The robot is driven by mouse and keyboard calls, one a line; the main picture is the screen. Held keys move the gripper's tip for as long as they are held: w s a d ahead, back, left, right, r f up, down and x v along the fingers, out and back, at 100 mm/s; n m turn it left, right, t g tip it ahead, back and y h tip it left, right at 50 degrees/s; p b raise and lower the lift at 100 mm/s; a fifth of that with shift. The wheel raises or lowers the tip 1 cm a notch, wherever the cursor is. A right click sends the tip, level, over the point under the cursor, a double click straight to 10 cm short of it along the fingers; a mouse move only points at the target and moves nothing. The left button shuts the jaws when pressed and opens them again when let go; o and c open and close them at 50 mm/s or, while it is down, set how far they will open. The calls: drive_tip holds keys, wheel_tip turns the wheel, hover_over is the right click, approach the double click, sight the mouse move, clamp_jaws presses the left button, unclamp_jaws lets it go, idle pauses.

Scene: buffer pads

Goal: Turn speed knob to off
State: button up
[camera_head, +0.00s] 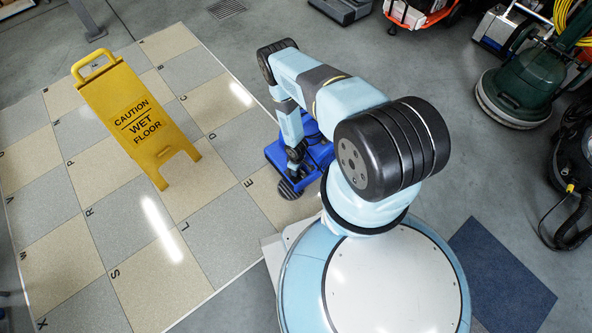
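A blue machine (318,150) stands on the lettered floor tiles near the middle of the view, partly hidden behind my arm. The speed knob cannot be made out. My arm reaches up from my base, bends at the elbow and comes down over the blue machine. My gripper (293,170) is at the low end of the arm, at or just over the left part of the machine. It is small and dark here, so I cannot tell whether its fingers are open or touch anything. A dark round part (290,189) shows just below it.
A yellow wet-floor sign (130,108) stands on the tiled platform (75,185) to the left. A green floor machine (528,82) and a black machine with a hose (574,150) stand at the right. A dark blue mat (500,272) lies at the lower right. Grey floor between is clear.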

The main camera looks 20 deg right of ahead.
idle(0.3)
drive_tip(key=o, duration=1)
drive_tip(key=shift+o, duration=0.2)
wheel_tip(320, 180, up, 14)
drive_tip(key=shift+f, duration=0.2)
idle(0.4)
